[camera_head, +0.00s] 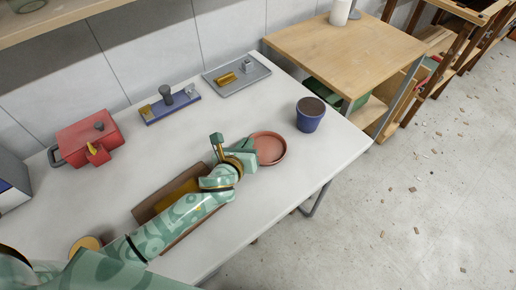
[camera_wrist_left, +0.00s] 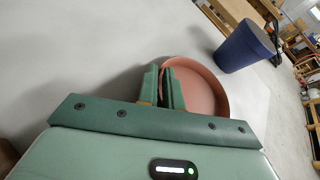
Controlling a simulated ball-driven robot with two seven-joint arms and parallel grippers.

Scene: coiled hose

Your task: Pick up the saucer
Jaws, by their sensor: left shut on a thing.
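A terracotta-coloured saucer (camera_head: 271,148) lies on the white table, towards its right end. My left gripper (camera_head: 250,150) is at the saucer's left edge. In the left wrist view the saucer (camera_wrist_left: 205,92) shows just beyond the fingers, its rim running between them. The green fingers of my left gripper (camera_wrist_left: 164,88) are close together and shut on the saucer's rim. The saucer looks nearly flat; whether it touches the table cannot be told. My right gripper is not in view.
A blue pot with dark filling (camera_head: 310,115) stands just right of the saucer. A brown wooden tray (camera_head: 150,209) lies under my left arm. A red box (camera_head: 90,135), a blue board (camera_head: 170,107) and a grey tray (camera_head: 236,75) are at the back. The table's front right is clear.

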